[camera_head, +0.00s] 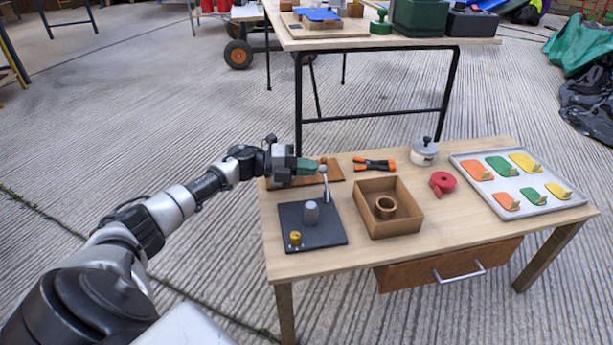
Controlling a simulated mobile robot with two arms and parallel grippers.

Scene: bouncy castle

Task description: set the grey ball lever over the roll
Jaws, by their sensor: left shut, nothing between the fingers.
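The grey lever (326,186) with a ball at its top stands up at the back right of a dark square plate (330,237) on the wooden table. A brown roll (385,208) lies inside an open wooden box (405,228), right of the plate. My left gripper (314,166) reaches in from the left with its fingers shut and empty. Its tips are close to the ball of the lever; I cannot tell if they touch. My right gripper is not in view.
A grey cylinder (311,212) and a yellow knob (295,239) stand on the plate. Orange-handled pliers (374,164), a red object (442,183), a lidded pot (424,152) and a tray (485,185) of coloured pieces lie to the right. A second table stands behind.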

